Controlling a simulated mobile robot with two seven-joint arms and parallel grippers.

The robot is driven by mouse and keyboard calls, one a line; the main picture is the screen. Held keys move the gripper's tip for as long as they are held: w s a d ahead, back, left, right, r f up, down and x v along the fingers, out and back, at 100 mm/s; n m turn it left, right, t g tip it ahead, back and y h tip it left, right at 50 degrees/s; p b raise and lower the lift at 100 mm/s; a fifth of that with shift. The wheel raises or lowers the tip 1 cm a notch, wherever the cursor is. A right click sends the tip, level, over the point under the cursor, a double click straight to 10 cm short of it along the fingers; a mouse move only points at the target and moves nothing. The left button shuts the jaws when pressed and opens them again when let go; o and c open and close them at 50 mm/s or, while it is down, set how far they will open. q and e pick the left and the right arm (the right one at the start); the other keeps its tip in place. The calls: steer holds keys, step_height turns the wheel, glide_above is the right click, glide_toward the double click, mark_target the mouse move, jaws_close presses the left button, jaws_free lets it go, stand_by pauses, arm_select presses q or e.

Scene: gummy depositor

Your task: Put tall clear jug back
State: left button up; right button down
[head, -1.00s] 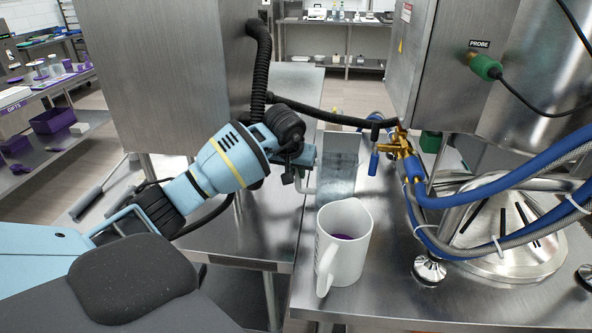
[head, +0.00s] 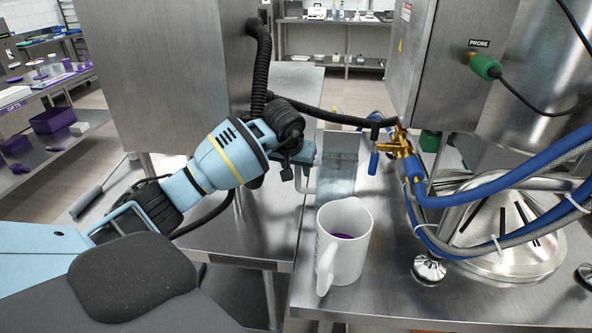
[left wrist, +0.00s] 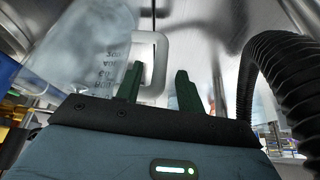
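The tall clear jug (head: 340,168) stands upright on the steel table beside the brass valve, with its handle (head: 305,182) on the left. In the left wrist view the jug (left wrist: 95,45) shows measuring marks, and its pale handle (left wrist: 153,88) appears just beyond the fingers. My left gripper (head: 312,152) is beside the jug on its handle side. In the left wrist view its two dark green fingers (left wrist: 159,80) are apart, with nothing clasped between them. Whether a finger touches the handle is unclear. My right gripper is out of view.
A white jug (head: 343,240) with purple contents stands in front of the clear jug. Blue hoses (head: 500,180) and the brass valve (head: 400,145) are to the right. A black corrugated hose (head: 259,70) hangs by the steel cabinet (head: 180,70) behind my left arm.

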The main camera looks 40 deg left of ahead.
arm_select(q)
steer(key=v, duration=1.1)
steer(key=shift+f, duration=0.1)
